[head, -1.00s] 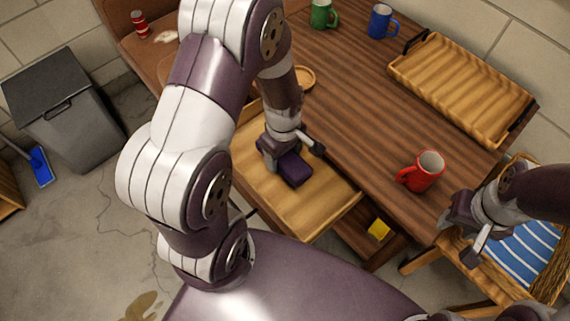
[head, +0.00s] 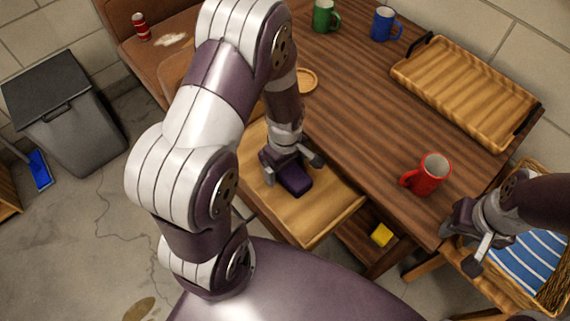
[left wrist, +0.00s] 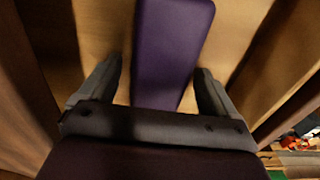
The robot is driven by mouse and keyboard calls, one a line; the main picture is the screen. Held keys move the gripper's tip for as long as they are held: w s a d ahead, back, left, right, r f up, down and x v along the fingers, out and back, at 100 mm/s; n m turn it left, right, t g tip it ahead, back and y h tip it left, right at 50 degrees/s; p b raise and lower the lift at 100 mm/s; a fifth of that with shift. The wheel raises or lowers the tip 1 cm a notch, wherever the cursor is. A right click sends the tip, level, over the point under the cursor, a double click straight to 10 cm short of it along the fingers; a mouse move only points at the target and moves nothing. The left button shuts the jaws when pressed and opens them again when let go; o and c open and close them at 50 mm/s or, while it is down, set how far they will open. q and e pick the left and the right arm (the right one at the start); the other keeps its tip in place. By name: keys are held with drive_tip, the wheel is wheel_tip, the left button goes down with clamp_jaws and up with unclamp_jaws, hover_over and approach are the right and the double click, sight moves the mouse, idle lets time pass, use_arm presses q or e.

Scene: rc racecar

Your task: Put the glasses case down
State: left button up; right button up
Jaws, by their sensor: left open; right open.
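The purple glasses case (head: 296,179) lies in an open wooden drawer (head: 312,225) at the front of the table. My left gripper (head: 292,168) is low over the drawer, pointing down at the case. The left wrist view shows the case (left wrist: 172,50) between the two open fingers, with a gap on each side; its near end is hidden by the gripper body. It appears to rest on the drawer floor. My right gripper (head: 468,238) is open and empty beside the table's right front corner, above the chair.
A wooden tray (head: 465,90) and blue (head: 384,24) and green (head: 324,16) mugs are farther back. A yellow block (head: 381,234) lies on a lower shelf. A striped chair cushion (head: 528,258) is at right.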

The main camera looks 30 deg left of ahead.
use_arm(q)
drive_tip(key=s+d+r+m+p, duration=0.1)
drive_tip(key=s+r+m+p, duration=0.1)
drive_tip(key=r+m, duration=0.5)
drive_tip(key=s+d+r+m+t+p, duration=0.1)
drive_tip(key=s+r+m+p, duration=0.2)
drive_tip(key=r+m, duration=0.3)
wheel_tip(320, 180, up, 5)
drive_tip(key=shift+r+m, duration=0.1)
drive_tip(key=shift+m, duration=0.3)
drive_tip(key=shift+d, duration=0.1)
drive_tip(key=shift+c, duration=0.3)
